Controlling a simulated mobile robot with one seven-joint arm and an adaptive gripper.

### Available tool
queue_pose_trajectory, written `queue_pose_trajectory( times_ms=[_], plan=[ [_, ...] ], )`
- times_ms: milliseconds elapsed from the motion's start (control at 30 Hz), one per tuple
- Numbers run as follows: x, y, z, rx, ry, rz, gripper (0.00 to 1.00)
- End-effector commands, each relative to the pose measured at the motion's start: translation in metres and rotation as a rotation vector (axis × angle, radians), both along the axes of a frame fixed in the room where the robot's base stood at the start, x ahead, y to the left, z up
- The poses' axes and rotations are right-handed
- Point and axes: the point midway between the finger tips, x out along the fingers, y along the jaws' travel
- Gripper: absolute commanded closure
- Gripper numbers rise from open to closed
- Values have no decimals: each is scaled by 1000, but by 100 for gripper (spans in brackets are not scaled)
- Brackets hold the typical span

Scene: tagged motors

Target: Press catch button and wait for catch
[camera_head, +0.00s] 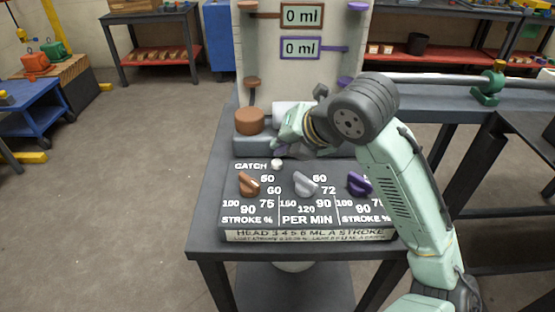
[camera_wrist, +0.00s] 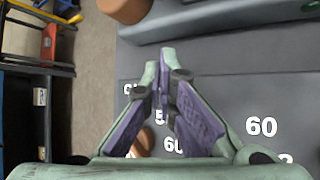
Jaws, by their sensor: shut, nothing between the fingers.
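The control panel (camera_head: 300,229) lies on a dark table and bears the word CATCH at its upper left. The catch button (camera_head: 277,164) is a small white knob just right of that word. My gripper (camera_head: 278,151) is shut and empty, with its fingertips close above the button in the head view. Whether they touch it I cannot tell. In the wrist view my gripper (camera_wrist: 164,68) hides the button, and only part of the lettering shows around the fingers. Two displays, an orange-framed one (camera_head: 302,14) and a purple-framed one (camera_head: 300,48), both read 0 ml.
The panel has an orange-brown knob (camera_head: 249,184), a grey knob (camera_head: 305,185) and a purple knob (camera_head: 359,184). A brown cylinder (camera_head: 249,121) stands behind the panel at left. A metal rod (camera_head: 440,79) runs right. Open floor (camera_head: 150,150) lies left.

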Motion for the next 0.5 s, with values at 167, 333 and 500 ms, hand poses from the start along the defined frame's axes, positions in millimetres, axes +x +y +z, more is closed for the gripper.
queue_pose_trajectory(
  times_ms=[167,333,500],
  plan=[
    [0,0,0,0,0,0,100],
    [0,0,0,0,0,0,100],
    [0,0,-5,1,0,1,100]
  ],
)
